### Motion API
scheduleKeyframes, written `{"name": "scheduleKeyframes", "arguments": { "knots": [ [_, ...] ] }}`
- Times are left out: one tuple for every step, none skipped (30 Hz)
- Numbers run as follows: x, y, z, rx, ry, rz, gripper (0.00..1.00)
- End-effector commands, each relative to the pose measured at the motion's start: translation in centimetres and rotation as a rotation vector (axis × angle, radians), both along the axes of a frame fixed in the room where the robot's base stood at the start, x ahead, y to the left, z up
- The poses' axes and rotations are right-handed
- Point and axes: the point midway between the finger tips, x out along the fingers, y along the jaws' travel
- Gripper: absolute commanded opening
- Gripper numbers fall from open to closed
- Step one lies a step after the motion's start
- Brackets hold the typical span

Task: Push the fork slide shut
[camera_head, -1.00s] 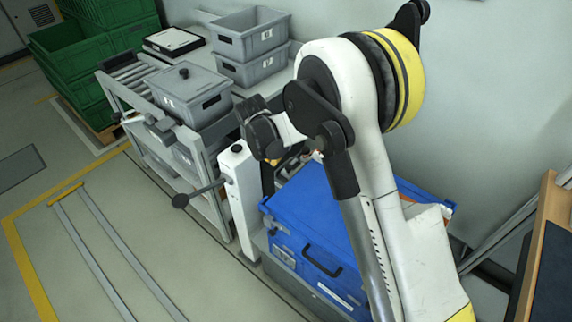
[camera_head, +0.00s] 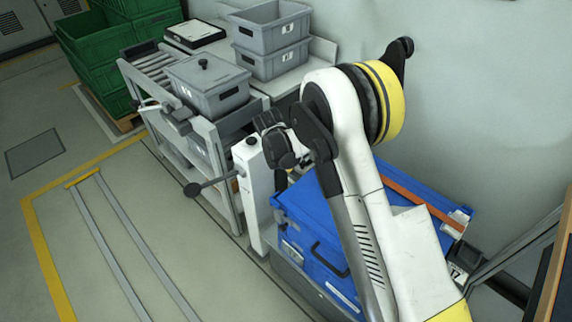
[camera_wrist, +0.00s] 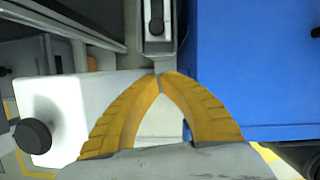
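My gripper (camera_wrist: 161,76) shows in the wrist view with its two yellow fingertips together and nothing between them. Just beyond the tips is a grey metal channel piece (camera_wrist: 158,45) with a dark slot; I cannot tell whether it is the fork slide or whether the tips touch it. In the head view two long grey rails (camera_head: 150,255) lie on the floor, joined by a yellow crosspiece (camera_head: 82,178); I cannot tell if these belong to the slide. My gripper's fingers are hidden there behind my arm, near the white post (camera_head: 257,200).
The white post carries a dark-knobbed lever (camera_head: 205,186); a white block with a black knob (camera_wrist: 32,136) shows at the wrist view's left. A blue case (camera_head: 312,232) stands close on the right. A roller rack (camera_head: 225,200) with grey bins (camera_head: 212,85) stands behind. The left floor is open.

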Motion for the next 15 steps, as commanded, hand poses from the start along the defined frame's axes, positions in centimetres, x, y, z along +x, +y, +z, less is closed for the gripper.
{"name": "scheduleKeyframes", "arguments": {
  "knots": [
    [0.3, -0.2, -1.6, 0.0, 0.0, -0.001, 0.0],
    [0.5, -0.3, -2.2, 0.0, 0.0, -0.001, 0.0],
    [0.7, -0.5, -3.0, 0.0, 0.0, -0.001, 0.0],
    [0.8, -0.6, -3.6, 0.0, 0.0, -0.001, 0.0],
    [1.0, -0.7, -4.2, 0.0, 0.0, -0.001, 0.0],
    [1.2, -0.9, -5.0, 0.0, 0.0, -0.001, 0.0],
    [1.3, -1.0, -5.5, 0.0, 0.0, -0.001, 0.0],
    [1.8, -1.3, -5.5, 0.001, 0.0, -0.002, 0.0],
    [2.4, -1.8, -5.5, 0.0, 0.0, -0.003, 0.0],
    [2.7, -2.0, -5.5, 0.001, -0.001, -0.003, 0.0],
    [3.0, -2.2, -5.6, 0.001, 0.0, -0.002, 0.0],
    [3.4, -2.5, -5.6, 0.001, 0.0, -0.002, 0.0],
    [3.7, -2.7, -5.6, 0.0, 0.0, -0.001, 0.0],
    [3.9, -2.8, -5.6, 0.0, -0.001, -0.001, 0.0],
    [4.1, -3.0, -5.6, 0.0, -0.001, -0.001, 0.0]
  ]
}}
